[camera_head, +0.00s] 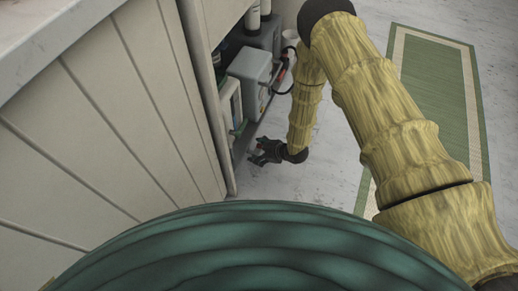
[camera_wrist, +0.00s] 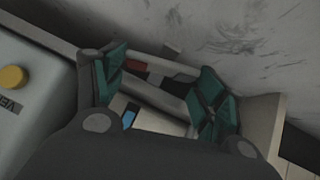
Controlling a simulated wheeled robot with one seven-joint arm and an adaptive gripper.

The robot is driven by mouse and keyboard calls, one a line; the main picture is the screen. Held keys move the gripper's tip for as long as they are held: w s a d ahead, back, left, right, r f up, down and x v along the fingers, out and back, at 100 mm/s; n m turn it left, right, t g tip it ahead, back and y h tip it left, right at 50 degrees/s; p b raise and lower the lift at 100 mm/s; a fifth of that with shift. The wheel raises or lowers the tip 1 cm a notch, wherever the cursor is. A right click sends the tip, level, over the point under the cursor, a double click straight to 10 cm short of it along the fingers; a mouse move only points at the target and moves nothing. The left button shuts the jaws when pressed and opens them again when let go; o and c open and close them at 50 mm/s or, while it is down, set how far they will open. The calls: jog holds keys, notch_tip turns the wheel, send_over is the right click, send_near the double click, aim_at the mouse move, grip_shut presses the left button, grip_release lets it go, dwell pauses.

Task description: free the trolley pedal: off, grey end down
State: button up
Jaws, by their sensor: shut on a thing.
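My gripper (camera_head: 262,152) is low beside the open side of the cart, just above the floor. In the wrist view its two teal-padded fingers (camera_wrist: 165,85) stand apart, on either side of a narrow pale and grey part, which I take to be the trolley pedal (camera_wrist: 160,95). A small red patch and a blue patch show between the fingers. The gripper is shut on this part. Its lower side is hidden behind the gripper body, and I cannot tell which end is down. In the head view the pedal cannot be made out.
A grey box with a yellow knob (camera_wrist: 13,78) is close at left. A green mat (camera_head: 437,95) lies on open floor.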

dwell(0.4)
jog(key=o, duration=1)
jog(key=v, duration=1.2)
jog(key=shift+s, duration=0.25)
